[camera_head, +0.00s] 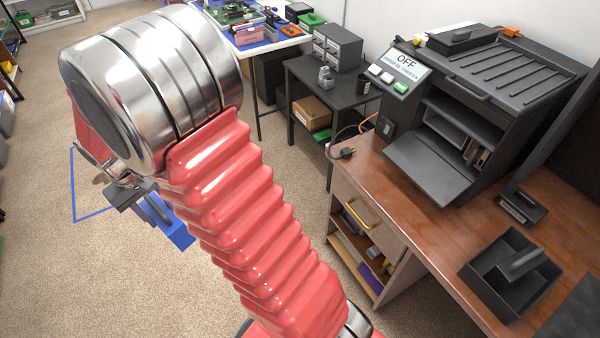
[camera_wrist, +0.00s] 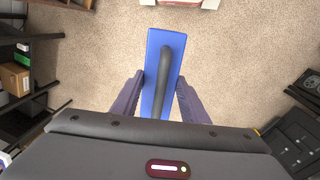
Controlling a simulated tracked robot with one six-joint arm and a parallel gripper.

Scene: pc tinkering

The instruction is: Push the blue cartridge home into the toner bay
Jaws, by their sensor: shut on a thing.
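The blue cartridge (camera_wrist: 151,79) is a long block with a dark handle bar along it. My gripper (camera_wrist: 158,98) is shut on it, one finger on each side, in the wrist view. In the head view the cartridge (camera_head: 175,228) hangs over the carpet at the left, partly hidden by my red-sleeved arm. The printer (camera_head: 470,75) stands on the wooden desk at the right with its front flap (camera_head: 434,165) folded down. The toner bay (camera_head: 462,128) seems to be the opening behind the flap, with dark and reddish parts inside. The cartridge is well apart from it.
A small screen (camera_head: 408,62) on the printer reads OFF. A black tray (camera_head: 510,272) and a small black block (camera_head: 522,204) lie on the desk (camera_head: 395,180). A plug with a cable (camera_head: 347,153) lies at the desk's left edge. Open carpet (camera_head: 110,270) is at the left.

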